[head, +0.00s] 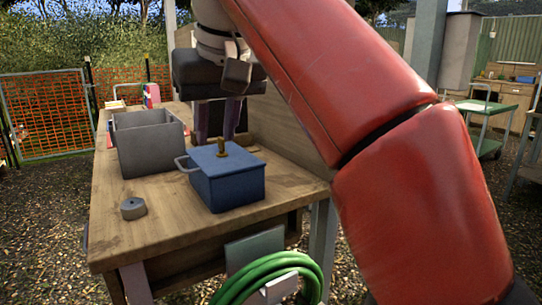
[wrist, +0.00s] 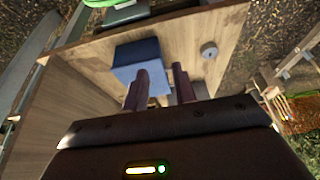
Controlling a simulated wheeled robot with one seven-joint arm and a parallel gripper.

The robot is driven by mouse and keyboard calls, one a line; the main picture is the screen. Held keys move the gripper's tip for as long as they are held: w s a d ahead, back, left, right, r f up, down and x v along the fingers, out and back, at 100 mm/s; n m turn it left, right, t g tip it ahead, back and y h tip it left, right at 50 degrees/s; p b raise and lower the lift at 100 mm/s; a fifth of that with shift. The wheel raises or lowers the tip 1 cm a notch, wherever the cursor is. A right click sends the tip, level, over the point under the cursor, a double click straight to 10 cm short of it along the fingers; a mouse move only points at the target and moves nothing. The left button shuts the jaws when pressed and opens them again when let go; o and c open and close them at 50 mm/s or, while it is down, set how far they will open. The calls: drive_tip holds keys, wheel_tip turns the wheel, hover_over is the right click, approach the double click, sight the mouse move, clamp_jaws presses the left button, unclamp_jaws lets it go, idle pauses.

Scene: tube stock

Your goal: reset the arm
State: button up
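My gripper (head: 218,122) is above and behind the workbench things in the head view, pointing down. Its two dark fingers stand apart with a gap between them, and I see nothing held. In the wrist view my gripper (wrist: 160,78) also shows spread fingers over the bench. My red arm crosses the right half of the head view and hides part of the background. The blue box (head: 232,184) with a brass knob stands in front of the gripper; it also shows in the wrist view (wrist: 135,57).
The wooden workbench (head: 120,225) carries a grey open bin (head: 148,150) at left and a small grey round piece (head: 133,208) near the front. A wooden back panel (head: 290,120) rises behind the gripper. A green hose (head: 265,275) hangs at the bench's front.

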drive_tip(key=s+d+f+m+t+h, duration=0.1)
drive_tip(key=s+d+f+m, duration=0.1)
drive_tip(key=d+f, duration=0.55)
drive_tip(key=s+d+f+m, duration=0.2)
drive_tip(key=d+f, duration=0.5)
drive_tip(key=d, duration=0.1)
drive_tip(key=s+d+f+m, duration=0.1)
drive_tip(key=s+d+f, duration=0.2)
drive_tip(key=f, duration=0.6)
drive_tip(key=s+d+f+m+h, duration=0.1)
drive_tip(key=s+d+f, duration=0.3)
drive_tip(key=f, duration=0.5)
drive_tip(key=shift+s+d+t, duration=0.25)
drive_tip(key=shift+s+t, duration=0.05)
drive_tip(key=shift+s, duration=0.3)
drive_tip(key=shift+f, duration=0.1)
